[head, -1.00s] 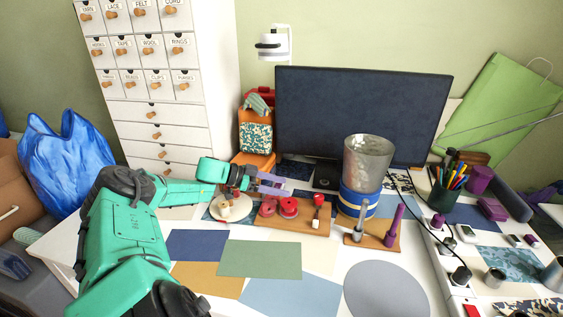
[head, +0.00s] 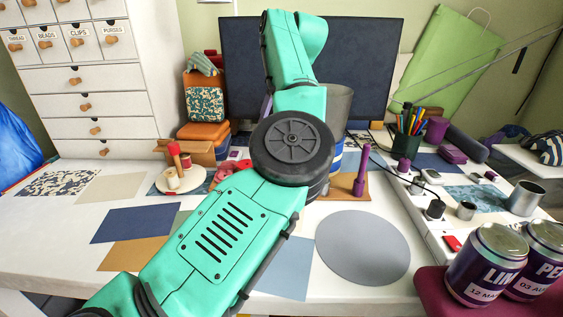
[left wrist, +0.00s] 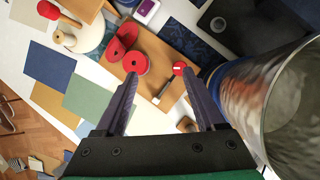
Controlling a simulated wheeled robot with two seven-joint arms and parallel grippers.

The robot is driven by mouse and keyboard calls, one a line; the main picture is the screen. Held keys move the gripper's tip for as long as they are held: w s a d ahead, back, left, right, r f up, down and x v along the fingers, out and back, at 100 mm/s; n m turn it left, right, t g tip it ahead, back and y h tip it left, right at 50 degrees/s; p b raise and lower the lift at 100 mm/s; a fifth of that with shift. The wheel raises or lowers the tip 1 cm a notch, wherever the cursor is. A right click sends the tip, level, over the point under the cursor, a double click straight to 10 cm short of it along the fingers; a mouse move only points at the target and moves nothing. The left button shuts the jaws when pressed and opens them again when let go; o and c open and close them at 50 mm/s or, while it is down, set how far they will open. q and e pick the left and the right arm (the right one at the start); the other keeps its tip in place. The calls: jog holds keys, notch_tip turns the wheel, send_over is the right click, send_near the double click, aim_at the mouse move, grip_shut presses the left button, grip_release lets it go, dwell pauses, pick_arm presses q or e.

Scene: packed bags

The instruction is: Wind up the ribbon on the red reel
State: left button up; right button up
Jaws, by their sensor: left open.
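Two red reels stand on a wooden board (left wrist: 187,42) in the left wrist view, a nearer reel (left wrist: 137,62) and a farther reel (left wrist: 118,45). A red-topped piece with a pale shaft (left wrist: 180,68) is on the same board. My left gripper (left wrist: 162,78) is open and empty, its fingers pointing toward the board, the nearer reel close to its left fingertip. In the head view my left arm covers the gripper and most of the board; only a red bit of the reels (head: 233,166) shows. I cannot make out loose ribbon. My right gripper is not in view.
A white disc (head: 196,184) with a wooden spool and a red-topped peg stands left of the reels. A large metal cylinder (left wrist: 285,105) rises close to the right of my gripper. Purple cans (head: 486,262) are at the lower right. Flat coloured sheets cover the front table.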

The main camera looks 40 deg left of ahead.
pick_arm(q)
jog(key=w+d+m+t+h, duration=0.1)
jog(key=w+d, duration=0.1)
jog(key=d, duration=0.3)
jog(key=b+x, duration=0.1)
jog(key=x, duration=0.3)
jog(key=b+x, duration=0.1)
jog(key=x, duration=0.4)
jog(key=b+x, duration=0.1)
jog(key=x, duration=0.3)
jog(key=shift+s+a, duration=0.15)
jog(key=shift+a, duration=0.2)
jog(key=shift+a+f, duration=0.25)
jog(key=shift+f, duration=0.3)
grip_shut()
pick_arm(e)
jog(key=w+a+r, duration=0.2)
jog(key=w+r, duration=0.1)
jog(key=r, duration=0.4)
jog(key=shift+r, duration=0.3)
